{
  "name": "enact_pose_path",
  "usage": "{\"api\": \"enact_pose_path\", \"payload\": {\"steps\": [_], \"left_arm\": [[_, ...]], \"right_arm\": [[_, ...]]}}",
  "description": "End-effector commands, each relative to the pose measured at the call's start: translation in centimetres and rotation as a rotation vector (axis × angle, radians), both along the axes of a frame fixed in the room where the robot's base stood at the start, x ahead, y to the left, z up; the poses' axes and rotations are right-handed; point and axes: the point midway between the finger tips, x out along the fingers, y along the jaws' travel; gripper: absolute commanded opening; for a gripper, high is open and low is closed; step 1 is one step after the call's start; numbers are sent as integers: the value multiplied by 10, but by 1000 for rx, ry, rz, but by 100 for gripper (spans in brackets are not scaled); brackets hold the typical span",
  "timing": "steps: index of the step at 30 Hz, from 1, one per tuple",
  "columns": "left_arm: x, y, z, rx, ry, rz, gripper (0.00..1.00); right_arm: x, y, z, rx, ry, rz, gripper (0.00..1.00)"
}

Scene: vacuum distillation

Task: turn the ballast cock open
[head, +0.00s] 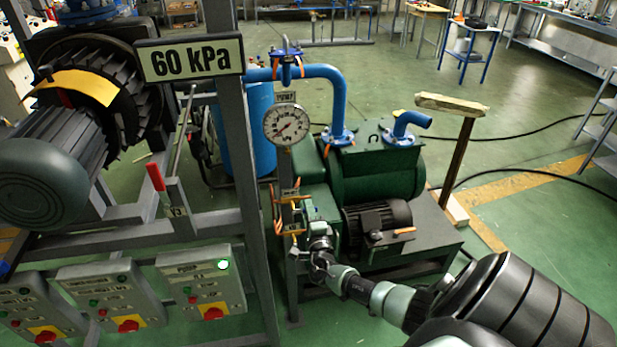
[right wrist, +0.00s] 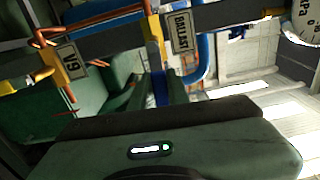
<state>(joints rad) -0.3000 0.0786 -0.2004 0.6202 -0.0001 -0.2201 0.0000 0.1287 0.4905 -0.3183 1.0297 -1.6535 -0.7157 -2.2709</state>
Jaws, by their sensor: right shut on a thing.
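The ballast cock (right wrist: 155,32) shows in the right wrist view as a yellow-orange fitting beside the small BALLAST label (right wrist: 182,36). In the head view, small brass-coloured fittings (head: 293,199) sit on the grey post below the round gauge (head: 288,124). My right gripper (head: 319,241) reaches in from the lower right, close to these fittings and in front of the green pump. It is shut on the cock. My left gripper is not in view.
The green pump (head: 376,176) with blue pipes (head: 338,92) stands behind the post. A second label, V9 (right wrist: 70,64), lies near another yellow fitting (right wrist: 40,76). Switch boxes (head: 201,281) and a 60 kPa sign (head: 190,58) are to the left.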

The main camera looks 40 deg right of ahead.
Motion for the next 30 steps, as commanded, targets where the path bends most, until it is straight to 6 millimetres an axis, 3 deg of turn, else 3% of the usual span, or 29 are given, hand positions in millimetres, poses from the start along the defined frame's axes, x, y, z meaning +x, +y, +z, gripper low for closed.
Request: {"api": "enact_pose_path", "payload": {"steps": [4, 5, 7, 18, 30], "left_arm": [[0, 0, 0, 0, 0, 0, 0], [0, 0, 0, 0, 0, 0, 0], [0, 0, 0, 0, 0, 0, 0], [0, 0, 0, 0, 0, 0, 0], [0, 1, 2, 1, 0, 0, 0]], "right_arm": [[-1, 1, -2, 1, 4, 1, 0], [-1, 1, -2, 1, 4, 1, 19], [-1, 1, -2, 1, 4, 1, 38], [-4, 2, -1, 2, 1, 1, 38], [-56, 34, -2, 2, 2, 2, 38]]}}
